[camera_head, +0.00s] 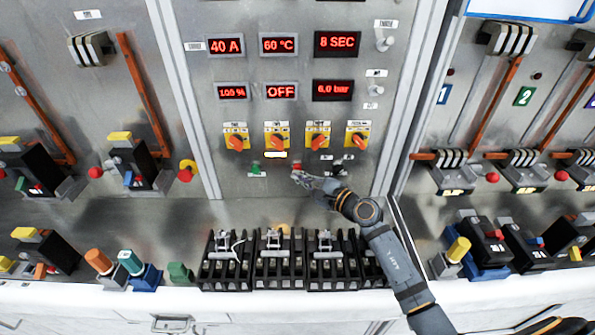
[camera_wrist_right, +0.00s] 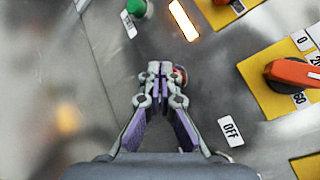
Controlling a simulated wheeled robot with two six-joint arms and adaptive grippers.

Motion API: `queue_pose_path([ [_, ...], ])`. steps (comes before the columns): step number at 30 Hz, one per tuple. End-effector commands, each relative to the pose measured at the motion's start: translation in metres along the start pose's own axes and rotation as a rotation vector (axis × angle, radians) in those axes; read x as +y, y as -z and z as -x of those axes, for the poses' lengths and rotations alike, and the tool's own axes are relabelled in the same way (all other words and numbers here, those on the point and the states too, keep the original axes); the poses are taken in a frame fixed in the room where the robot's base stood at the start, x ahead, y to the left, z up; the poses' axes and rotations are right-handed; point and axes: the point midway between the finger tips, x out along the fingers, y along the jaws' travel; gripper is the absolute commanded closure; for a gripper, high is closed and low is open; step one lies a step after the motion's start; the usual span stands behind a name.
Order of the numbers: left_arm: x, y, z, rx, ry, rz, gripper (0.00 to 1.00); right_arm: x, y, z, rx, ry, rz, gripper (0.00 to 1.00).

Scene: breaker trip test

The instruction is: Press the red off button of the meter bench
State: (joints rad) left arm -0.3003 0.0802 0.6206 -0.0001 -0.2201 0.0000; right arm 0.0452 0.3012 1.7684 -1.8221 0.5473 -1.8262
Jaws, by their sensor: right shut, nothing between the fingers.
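The red off button (camera_head: 297,167) sits low on the middle grey panel of the meter bench (camera_head: 230,185), under the row of orange knobs. In the right wrist view its red edge (camera_wrist_right: 181,73) shows just behind my fingertips, and the rest is hidden by them. An "OFF" label (camera_wrist_right: 231,131) is beside it. My right gripper (camera_head: 299,177) is shut and empty, its tips at or very near the button. It also shows in the wrist view (camera_wrist_right: 160,70). I cannot tell whether the tips touch the button. My left gripper is not in view.
A green button (camera_head: 255,168) is left of the red one, with a lit strip (camera_head: 275,154) between and above. Orange knobs (camera_head: 318,141) on yellow plates are just above. Red displays (camera_head: 281,91), one reading "OFF", are higher up. Black terminal blocks (camera_head: 280,265) stand below.

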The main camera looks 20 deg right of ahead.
Motion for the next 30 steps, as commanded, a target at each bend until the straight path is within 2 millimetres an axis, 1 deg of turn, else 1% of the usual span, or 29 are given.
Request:
queue_pose_path([
  [20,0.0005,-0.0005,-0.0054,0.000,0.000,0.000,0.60,-0.0046,0.0042,-0.0059,0.000,0.001,0.001,1.00],
  [30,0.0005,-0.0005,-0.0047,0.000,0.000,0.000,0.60,-0.0043,0.0035,-0.0052,0.000,0.001,0.001,1.00],
])
